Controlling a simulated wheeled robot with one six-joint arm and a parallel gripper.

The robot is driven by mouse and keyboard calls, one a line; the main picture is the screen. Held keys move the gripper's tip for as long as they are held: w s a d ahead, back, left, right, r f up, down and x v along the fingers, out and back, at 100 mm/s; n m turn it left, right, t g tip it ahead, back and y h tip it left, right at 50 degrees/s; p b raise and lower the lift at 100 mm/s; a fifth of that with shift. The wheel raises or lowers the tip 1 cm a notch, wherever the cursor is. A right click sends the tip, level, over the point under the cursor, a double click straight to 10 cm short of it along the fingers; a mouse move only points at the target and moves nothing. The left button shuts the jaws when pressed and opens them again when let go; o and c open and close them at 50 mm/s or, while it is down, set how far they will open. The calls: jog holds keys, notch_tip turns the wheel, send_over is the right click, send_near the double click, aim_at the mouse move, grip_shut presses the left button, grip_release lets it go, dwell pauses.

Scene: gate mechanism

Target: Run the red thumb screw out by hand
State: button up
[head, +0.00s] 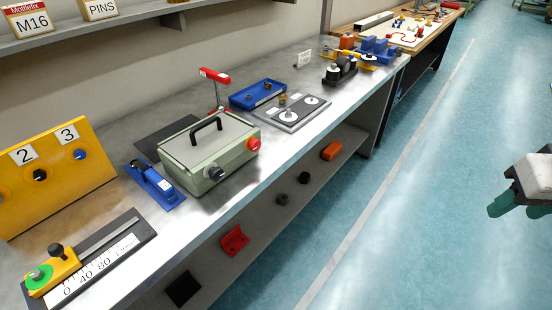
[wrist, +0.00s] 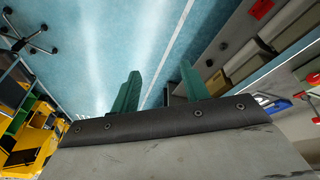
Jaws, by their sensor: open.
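A red round knob (head: 253,144) sits on the right end of the grey-green box (head: 200,160) on the bench. It is the only red screw-like part I make out, and I cannot tell for sure that it is the thumb screw. A black knob (head: 214,172) is on the same box, nearer its front middle. My gripper (head: 518,208) is at the right edge of the head view, over the floor and well apart from the bench. In the wrist view my gripper (wrist: 160,88) shows two green fingers spread apart with nothing between them.
A red-topped stand (head: 215,76) rises behind the box. A blue clamp (head: 155,185) and a yellow numbered panel (head: 55,178) are to its left. A grey plate with round discs (head: 292,112) lies to its right. A lower shelf (head: 275,212) holds loose parts. The blue floor (head: 430,170) before the bench is clear.

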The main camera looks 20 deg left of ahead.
jog(key=w+a+f+n+t+y, duration=0.1)
jog(key=w+a+f+n+t, duration=0.15)
jog(key=w, duration=0.55)
jog(key=w+a+f+n+t, duration=0.15)
jog(key=w+a, duration=0.25)
jog(key=w, duration=0.4)
jog(key=w+a+f+n+t+y, duration=0.1)
jog(key=w+a+f+n+y, duration=0.2)
jog(key=a, duration=0.4)
jog(key=w+a+f+n+t+y, duration=0.1)
jog(key=w+a+n+y, duration=0.1)
jog(key=w+a+n, duration=0.3)
jog(key=n+g+y, duration=0.2)
jog(key=n+y, duration=0.4)
jog(key=y, duration=0.5)
send_near(257, 147)
jog(key=shift+g, duration=0.3)
jog(key=shift+x, duration=2.55)
jog(key=shift+w+d+r, duration=0.1)
jog(key=shift+w, duration=0.05)
jog(key=shift+m, duration=0.3)
